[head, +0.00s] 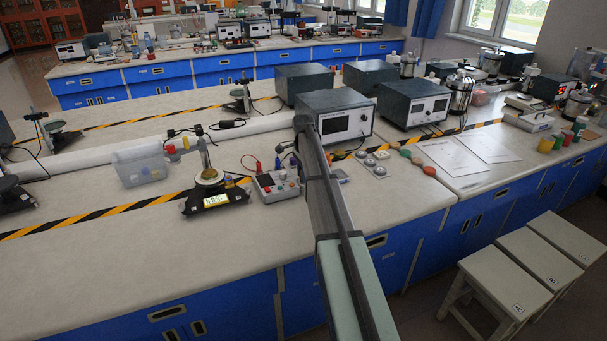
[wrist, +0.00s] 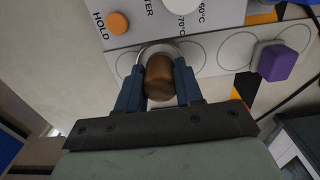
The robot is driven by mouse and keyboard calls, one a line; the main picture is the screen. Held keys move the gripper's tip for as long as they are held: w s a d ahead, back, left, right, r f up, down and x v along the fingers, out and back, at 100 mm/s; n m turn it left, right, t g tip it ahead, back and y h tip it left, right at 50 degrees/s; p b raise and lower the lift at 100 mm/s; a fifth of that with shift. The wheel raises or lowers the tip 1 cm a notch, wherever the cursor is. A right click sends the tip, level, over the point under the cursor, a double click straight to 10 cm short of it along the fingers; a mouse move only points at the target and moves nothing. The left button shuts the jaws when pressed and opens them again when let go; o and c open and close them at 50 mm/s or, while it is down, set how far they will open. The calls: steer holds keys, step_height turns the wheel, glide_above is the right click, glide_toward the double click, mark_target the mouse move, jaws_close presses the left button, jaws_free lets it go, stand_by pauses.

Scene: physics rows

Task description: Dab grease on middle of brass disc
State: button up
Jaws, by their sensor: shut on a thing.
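In the wrist view my gripper (wrist: 159,88) has its two dark blue fingers shut on a brown cylinder (wrist: 160,72). The cylinder is seen nearly end on, over a round metal rim on a light panel (wrist: 215,22). I cannot tell whether it touches the panel. In the head view a brass-coloured disc (head: 208,176) sits on a black stand with a lit display (head: 215,200), left of my arm. My fingers are hidden in the head view behind my arm. No grease can be made out.
In the head view a red-knobbed box (head: 277,186) stands between the stand and my arm. A clear bin (head: 140,165) is at left. The front left bench (head: 110,260) is clear.

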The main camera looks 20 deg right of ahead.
steer(key=shift+r, duration=3.5)
steer(key=w+a+r, duration=0.2)
steer(key=a+r, duration=0.1)
steer(key=a, duration=0.9)
steer(key=w+a+r, duration=0.3)
steer(key=a, duration=0.9)
steer(key=w+a+r, duration=0.2)
steer(key=a+r, duration=0.1)
steer(key=a, duration=0.9)
steer(key=shift+w+a+r, duration=0.2)
steer(key=shift+w+a, duration=0.1)
steer(key=shift+w, duration=0.05)
